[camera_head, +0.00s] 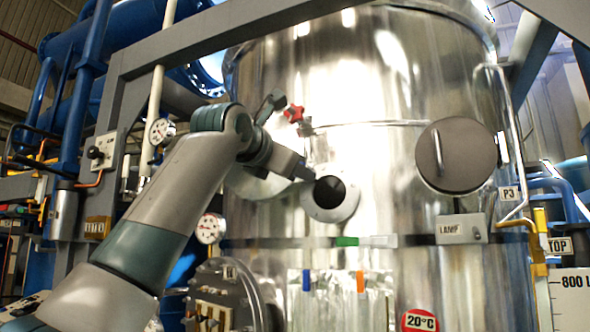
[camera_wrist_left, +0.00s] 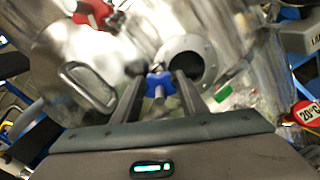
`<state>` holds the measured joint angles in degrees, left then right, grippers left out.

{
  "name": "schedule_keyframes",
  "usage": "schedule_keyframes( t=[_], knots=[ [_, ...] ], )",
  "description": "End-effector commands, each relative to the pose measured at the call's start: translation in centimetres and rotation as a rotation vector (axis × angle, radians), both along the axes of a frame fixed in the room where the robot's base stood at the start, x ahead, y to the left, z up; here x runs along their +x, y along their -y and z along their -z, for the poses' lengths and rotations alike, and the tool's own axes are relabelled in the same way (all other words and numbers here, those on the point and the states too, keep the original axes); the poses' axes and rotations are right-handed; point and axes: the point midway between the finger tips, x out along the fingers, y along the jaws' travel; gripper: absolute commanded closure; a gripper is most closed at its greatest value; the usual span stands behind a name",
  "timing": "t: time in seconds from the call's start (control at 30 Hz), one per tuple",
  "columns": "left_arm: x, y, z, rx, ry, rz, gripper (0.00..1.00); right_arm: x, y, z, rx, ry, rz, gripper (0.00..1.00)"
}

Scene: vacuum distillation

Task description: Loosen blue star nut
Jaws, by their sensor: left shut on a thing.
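The blue star nut (camera_wrist_left: 160,83) shows in the left wrist view between the two fingers of my left gripper (camera_wrist_left: 160,94), beside a round flanged port (camera_wrist_left: 211,72). My left gripper is shut on it. In the head view my left gripper (camera_head: 304,172) reaches the shiny steel vessel (camera_head: 375,150), just above and left of the dark round port (camera_head: 330,192). The blue nut cannot be made out in the head view; the gripper seems to hide it. My right gripper is in neither view.
A red star knob (camera_head: 293,114) sits just above my left gripper and also shows in the left wrist view (camera_wrist_left: 95,12). A round cover with a handle (camera_head: 457,155) is to the right. Gauges (camera_head: 162,131) and pipes stand at the left.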

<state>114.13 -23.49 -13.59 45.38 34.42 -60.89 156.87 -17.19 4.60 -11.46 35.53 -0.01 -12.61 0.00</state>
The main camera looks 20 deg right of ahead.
Motion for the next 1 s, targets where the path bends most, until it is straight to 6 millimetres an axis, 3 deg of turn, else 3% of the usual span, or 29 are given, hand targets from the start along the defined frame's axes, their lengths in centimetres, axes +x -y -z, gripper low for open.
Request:
schedule_keyframes(
  t=[0.03,0.1,0.57,0.77,1.0],
  knots=[
    [0.1,0.1,0.3,0.005,-0.006,0.000,0.54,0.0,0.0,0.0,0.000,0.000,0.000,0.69],
    [0.1,0.1,0.3,0.004,-0.005,0.001,0.43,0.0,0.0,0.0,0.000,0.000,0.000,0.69],
    [-0.3,-0.3,0.2,0.001,0.000,0.001,0.43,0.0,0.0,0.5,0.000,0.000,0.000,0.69],
    [-1.5,-1.6,0.4,-0.001,0.002,0.001,0.43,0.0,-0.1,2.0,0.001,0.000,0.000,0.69],
    [-4.1,-4.6,0.6,0.000,0.003,0.000,0.43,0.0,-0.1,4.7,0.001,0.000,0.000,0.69]
  ],
)
